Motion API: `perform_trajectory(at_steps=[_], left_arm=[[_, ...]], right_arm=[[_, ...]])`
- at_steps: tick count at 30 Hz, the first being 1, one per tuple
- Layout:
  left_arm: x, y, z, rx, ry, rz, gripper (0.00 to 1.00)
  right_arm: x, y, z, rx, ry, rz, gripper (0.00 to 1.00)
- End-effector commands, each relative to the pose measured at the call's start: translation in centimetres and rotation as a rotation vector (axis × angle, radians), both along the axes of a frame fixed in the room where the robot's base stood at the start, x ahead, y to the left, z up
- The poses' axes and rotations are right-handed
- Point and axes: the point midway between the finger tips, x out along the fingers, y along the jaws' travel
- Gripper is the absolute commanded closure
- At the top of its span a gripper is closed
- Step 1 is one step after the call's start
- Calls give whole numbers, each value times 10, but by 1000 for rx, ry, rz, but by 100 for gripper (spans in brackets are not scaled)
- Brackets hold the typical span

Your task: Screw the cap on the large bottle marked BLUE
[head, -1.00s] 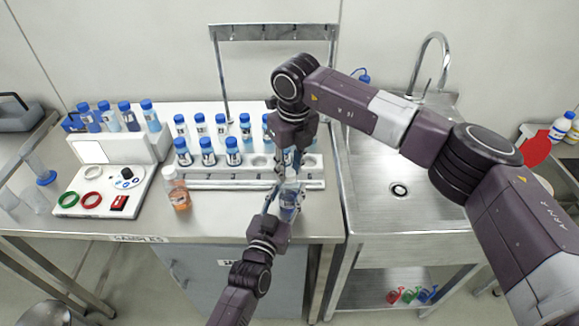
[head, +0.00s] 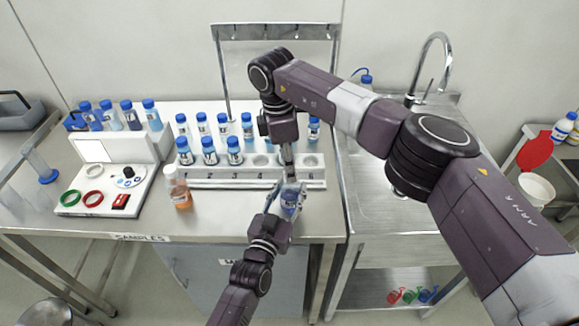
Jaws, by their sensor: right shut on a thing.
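A small bottle with blue contents and a pale label (head: 289,209) stands upright near the front edge of the steel bench, and its marking is too small to read. My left gripper (head: 286,197) has its fingers on both sides of this bottle and looks shut on it. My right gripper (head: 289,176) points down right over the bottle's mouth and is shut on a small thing. That thing is mostly hidden by the fingers, so I cannot tell whether it is the cap or whether it touches the bottle's neck.
A white rack (head: 215,178) with several blue-capped vials stands just behind. An orange bottle (head: 178,188) with a pale top is to the left, beside a white device (head: 108,188). A steel sink (head: 385,165) adjoins on the right. The bench front between the orange bottle and my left gripper is clear.

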Motion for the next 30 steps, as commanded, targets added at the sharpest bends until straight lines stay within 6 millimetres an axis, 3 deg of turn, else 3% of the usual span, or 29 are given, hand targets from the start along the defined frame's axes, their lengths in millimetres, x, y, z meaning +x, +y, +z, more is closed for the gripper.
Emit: perform_trajectory(at_steps=[6,12,17,26,27,30], left_arm=[[-1,-1,0,0,1,-1,100],[-1,-1,-1,1,2,-1,100],[-1,-1,-1,2,2,-2,100],[-1,-1,-1,1,2,-2,100],[-1,-1,-1,1,2,-2,100],[-1,-1,-1,1,2,-2,100]], right_arm=[[2,0,1,1,-2,-483,83],[2,1,0,5,0,-838,83],[3,0,0,2,-3,-939,83],[3,-1,0,2,-5,-947,83],[3,-1,0,2,-5,-946,71],[3,-1,0,0,-4,-946,60]])
